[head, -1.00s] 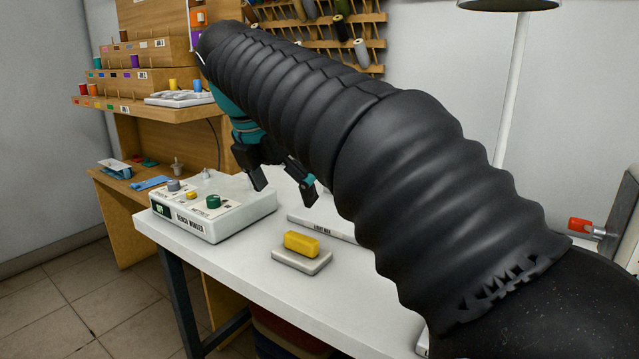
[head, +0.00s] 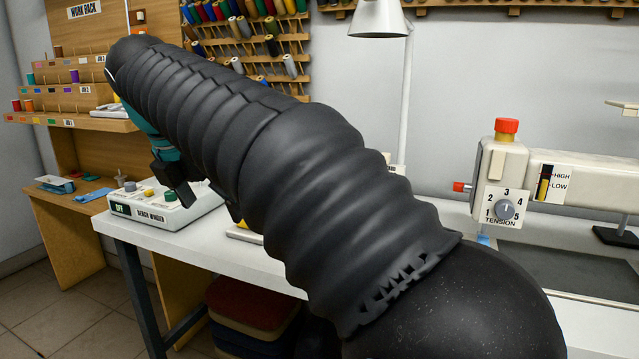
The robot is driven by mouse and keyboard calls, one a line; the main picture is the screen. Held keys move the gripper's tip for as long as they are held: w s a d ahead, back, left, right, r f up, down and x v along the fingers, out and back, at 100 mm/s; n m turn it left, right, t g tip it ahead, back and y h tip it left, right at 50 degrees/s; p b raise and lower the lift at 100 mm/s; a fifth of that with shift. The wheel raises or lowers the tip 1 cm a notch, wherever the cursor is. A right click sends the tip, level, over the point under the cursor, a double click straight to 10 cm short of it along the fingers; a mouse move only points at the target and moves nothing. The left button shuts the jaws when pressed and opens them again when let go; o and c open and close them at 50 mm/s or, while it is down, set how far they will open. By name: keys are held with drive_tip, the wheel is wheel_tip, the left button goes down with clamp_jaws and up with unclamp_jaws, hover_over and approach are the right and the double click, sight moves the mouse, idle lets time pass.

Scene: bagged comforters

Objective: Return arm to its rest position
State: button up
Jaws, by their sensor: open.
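My gripper (head: 208,200) hangs at the end of my black-sleeved arm, over the left part of the white table (head: 130,232). One dark finger shows clearly beside the bench winder (head: 165,207). The other finger is mostly hidden behind my arm. The gripper is open, and I see nothing held in the visible part of it. A small part of a yellow block (head: 243,234) shows on the table at the edge of my arm; the rest is hidden.
A sewing machine (head: 505,180) with a tension dial stands on the right. A white lamp (head: 380,18) rises behind my arm. A wooden work rack (head: 90,130) holds spools at the left, and a thread rack (head: 250,40) hangs on the back wall. Folded bundles (head: 250,305) lie under the table.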

wheel_tip(320, 180, down, 8)
drive_tip(key=a+r+m+y, duration=0.1)
drive_tip(key=a+m, duration=0.2)
drive_tip(key=m, duration=0.6)
drive_tip(key=s+d+f+m+y, duration=0.1)
drive_tip(key=s+d+f+m, duration=0.1)
drive_tip(key=d+f+m, duration=0.5)
drive_tip(key=s+d+f+m, duration=0.2)
drive_tip(key=s+d+m, duration=0.3)
drive_tip(key=d, duration=0.4)
drive_tip(key=s+d+f+m+t, duration=0.1)
drive_tip(key=s+d+f+m, duration=0.2)
drive_tip(key=d, duration=0.6)
drive_tip(key=s+d+f+m, duration=0.3)
drive_tip(key=s+d+m, duration=0.3)
drive_tip(key=d, duration=0.4)
drive_tip(key=shift+s+m, duration=0.4)
drive_tip(key=shift+s, duration=0.35)
drive_tip(key=shift+d, duration=0.1)
